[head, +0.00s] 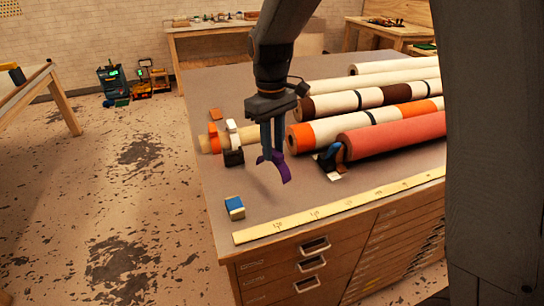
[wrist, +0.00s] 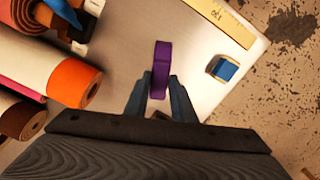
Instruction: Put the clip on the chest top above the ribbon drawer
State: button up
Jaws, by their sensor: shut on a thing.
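My gripper (head: 272,152) points down over the chest top (head: 265,215) and is shut on a purple curved clip (head: 284,174). The clip hangs from the fingertips and appears a little above the surface. In the wrist view the purple clip (wrist: 161,65) sits between the two fingers (wrist: 160,88), with the bare chest top (wrist: 195,40) below. The chest front has several wooden drawers with dark handles (head: 313,262). Drawer labels are too small to read, so I cannot tell which is the ribbon drawer.
Several long rolls (head: 395,142) lie on the right and back of the top. A yellow measuring strip (head: 330,208) runs along the front edge. A blue-and-tan block (head: 235,207) stands near the front left corner. Orange, white and black clips (head: 233,135) are behind the gripper; a blue-black one (head: 332,158) is right.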

jog(key=shift+f+p, duration=0.5)
jog(key=shift+f, duration=1.3)
jog(key=shift+f, duration=0.15)
jog(key=o, duration=1)
jog(key=r+b, duration=0.2)
jog(key=r, duration=0.4)
jog(key=r+b, duration=0.1)
jog(key=r, duration=0.5)
jog(key=shift+w+a+r+b, duration=0.15)
jog(key=shift+w+b, duration=0.05)
jog(key=shift+b, duration=0.15)
jog(key=s+d+f+m, duration=0.2)
jog(key=s+d+f, duration=0.2)
jog(key=s+d, duration=0.1)
jog(key=s+d+f+m+t, duration=0.1)
jog(key=s+d+f+m, duration=0.2)
jog(key=s+d+f, duration=0.2)
jog(key=s+d+f+m, duration=0.2)
jog(key=s+d+f, duration=0.2)
jog(key=s+f, duration=0.1)
jog(key=shift+s+d+f+m+t, duration=0.3)
jog(key=shift+s+d+t, duration=0.1)
jog(key=shift+s, duration=0.1)
